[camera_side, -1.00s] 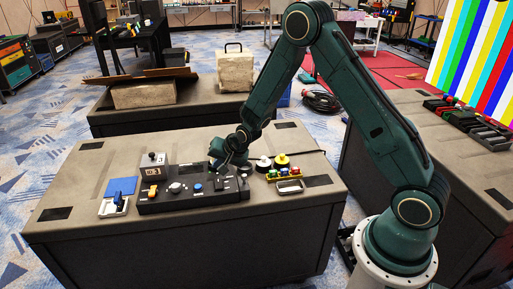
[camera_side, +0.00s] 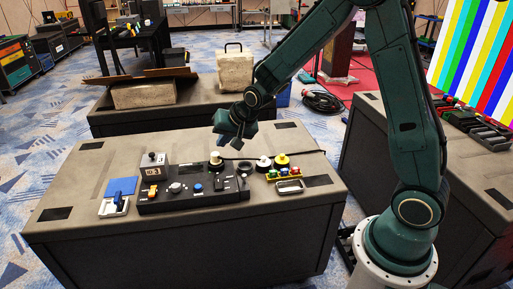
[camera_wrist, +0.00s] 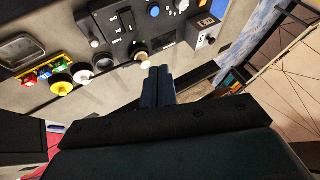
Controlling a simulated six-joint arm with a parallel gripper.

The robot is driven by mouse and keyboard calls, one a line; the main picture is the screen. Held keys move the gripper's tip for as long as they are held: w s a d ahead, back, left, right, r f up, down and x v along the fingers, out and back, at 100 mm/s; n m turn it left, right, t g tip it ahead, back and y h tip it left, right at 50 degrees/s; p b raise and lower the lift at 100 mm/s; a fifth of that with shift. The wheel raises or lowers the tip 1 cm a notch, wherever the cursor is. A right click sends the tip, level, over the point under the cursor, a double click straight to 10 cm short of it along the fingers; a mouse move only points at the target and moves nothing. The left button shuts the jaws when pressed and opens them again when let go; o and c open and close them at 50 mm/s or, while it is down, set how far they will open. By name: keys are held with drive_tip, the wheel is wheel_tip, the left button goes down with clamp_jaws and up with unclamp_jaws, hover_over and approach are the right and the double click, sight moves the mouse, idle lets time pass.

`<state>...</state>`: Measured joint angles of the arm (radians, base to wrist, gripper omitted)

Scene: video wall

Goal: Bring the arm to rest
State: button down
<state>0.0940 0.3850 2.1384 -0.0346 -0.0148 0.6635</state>
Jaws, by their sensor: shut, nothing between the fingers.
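My gripper (camera_side: 236,142) is shut and empty, in the air above the back part of the grey table (camera_side: 75,215). In the wrist view, its fingers (camera_wrist: 158,72) lie together, with a white-topped knob (camera_wrist: 141,57) showing just beyond their tips. In the side view that knob (camera_side: 216,160) stands behind the black control panel (camera_side: 210,199), a little left of and below my gripper. My gripper looks apart from the table and its controls. My arm is bent, with its elbow out of the top of the side view.
The panel bears several knobs and switches. A yellow-topped button (camera_side: 282,160), coloured buttons and a metal tray (camera_side: 290,187) are at right. A second table (camera_side: 455,160) stands at right.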

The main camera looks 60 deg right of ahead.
drive_tip(key=s+a+r+n, duration=0.1)
drive_tip(key=s+r+n, duration=0.2)
drive_tip(key=s, duration=0.7)
drive_tip(key=s+a+r+n+g, duration=0.1)
drive_tip(key=s+r+n, duration=0.1)
drive_tip(key=s+r, duration=0.5)
drive_tip(key=s+a+r+n, duration=0.1)
drive_tip(key=s+r+n, duration=0.2)
drive_tip(key=s, duration=1.1)
wheel_tip(320, 180, up, 2)
drive_tip(key=shift+a+r+n+g, duration=0.25)
drive_tip(key=shift+a+n+g, duration=0.05)
drive_tip(key=shift+a, duration=0.05)
drive_tip(key=shift+w, duration=0.1)
